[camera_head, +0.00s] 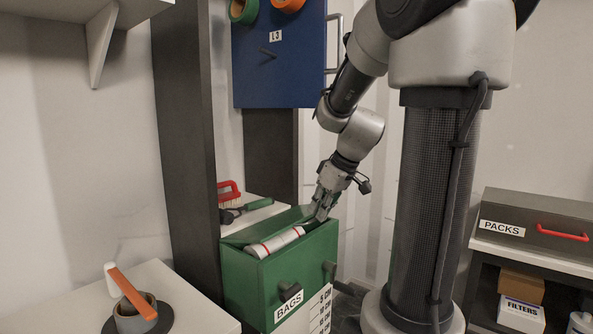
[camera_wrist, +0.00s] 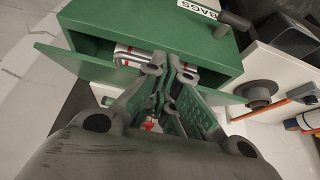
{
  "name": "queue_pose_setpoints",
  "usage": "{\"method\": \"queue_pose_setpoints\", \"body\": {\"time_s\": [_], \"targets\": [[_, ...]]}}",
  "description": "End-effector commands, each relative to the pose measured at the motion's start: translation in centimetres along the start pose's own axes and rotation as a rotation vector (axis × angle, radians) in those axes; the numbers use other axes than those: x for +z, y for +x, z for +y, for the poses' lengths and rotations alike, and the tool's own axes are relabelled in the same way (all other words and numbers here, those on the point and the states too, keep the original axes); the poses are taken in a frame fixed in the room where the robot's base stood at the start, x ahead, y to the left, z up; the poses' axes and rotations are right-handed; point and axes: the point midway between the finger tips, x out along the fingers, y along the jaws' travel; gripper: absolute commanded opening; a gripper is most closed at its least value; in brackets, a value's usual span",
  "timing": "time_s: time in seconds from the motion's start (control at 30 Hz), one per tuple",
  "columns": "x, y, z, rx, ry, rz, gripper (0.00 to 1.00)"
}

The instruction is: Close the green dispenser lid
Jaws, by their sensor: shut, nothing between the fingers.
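The green dispenser (camera_head: 256,285) is a box labelled BAGS, with a dark handle on its front. Its top is open, and a white roll with red bands (camera_head: 275,243) shows inside; the roll also shows in the wrist view (camera_wrist: 130,57). The green lid (camera_head: 268,222) stands raised along the far side of the opening. In the wrist view the lid (camera_wrist: 80,66) shows as a strip on both sides of my fingers. My gripper (camera_head: 321,210) is shut and empty, at the dispenser's right back corner, by the lid. I cannot tell whether it touches the lid.
A red-handled brush (camera_head: 229,191) lies on a white shelf behind the dispenser. A blue panel (camera_head: 278,60) hangs above. A PACKS box (camera_head: 545,222) stands at right.

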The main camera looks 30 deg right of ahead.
Motion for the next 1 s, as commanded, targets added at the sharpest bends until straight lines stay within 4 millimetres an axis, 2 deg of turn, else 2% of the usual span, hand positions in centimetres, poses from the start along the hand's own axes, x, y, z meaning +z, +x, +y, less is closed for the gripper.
{"method": "queue_pose_setpoints", "body": {"time_s": [0.13, 0.4, 0.63, 1.0], "targets": [[1.9, 1.6, 0.0, -0.002, 0.003, -0.003, 0.0], [3.8, 3.7, 0.0, -0.001, 0.001, -0.001, 0.0], [4.4, 4.4, 0.0, -0.001, 0.0, -0.001, 0.0], [4.4, 4.5, 0.0, -0.001, 0.0, -0.001, 0.0]]}}
